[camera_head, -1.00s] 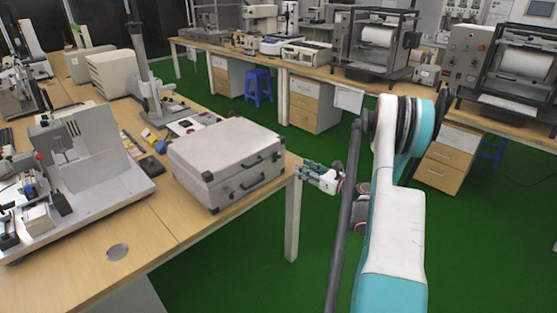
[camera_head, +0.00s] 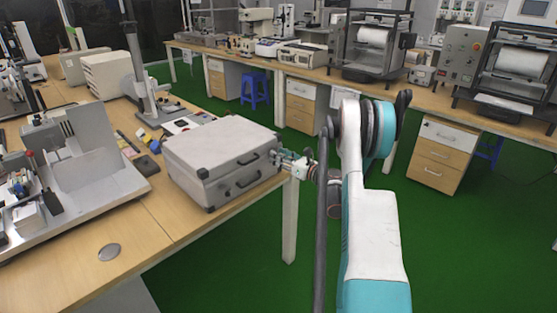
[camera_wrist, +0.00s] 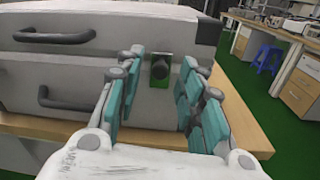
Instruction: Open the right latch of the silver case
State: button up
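The silver case (camera_head: 228,150) lies closed near the right end of the wooden table in the head view. Its front has dark handles, and its near side fills the upper left of the wrist view (camera_wrist: 75,80). The right latch (camera_wrist: 160,68) is a small dark piece with green below it, between my fingers in the wrist view. My gripper (camera_head: 284,163) is at the right end of the case front. In the wrist view its teal-padded fingers (camera_wrist: 155,92) are spread apart, one on each side of the latch. I cannot tell whether the fingertips touch the case.
The table edge (camera_wrist: 250,140) runs just below the case. A metal fixture (camera_head: 85,165) stands left of the case. Green floor (camera_head: 235,260) is clear in front. A blue stool (camera_head: 256,88) and a bench with machines (camera_head: 370,80) stand behind.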

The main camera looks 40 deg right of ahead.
jog(key=shift+w, duration=0.5)
jog(key=shift+a, duration=0.1)
grip_shut()
jog(key=shift+s+f+n+t+y, duration=0.15)
jog(key=shift+f+t, duration=0.3)
jog(key=shift+t, duration=0.7)
jog(key=shift+s+f+n+t+y, duration=0.1)
jog(key=shift+s+f+t+y, duration=0.3)
jog(key=shift+t, duration=0.8)
jog(key=shift+f+n+t+y, duration=0.1)
jog(key=shift+f+t, duration=0.45)
jog(key=shift+t, duration=0.6)
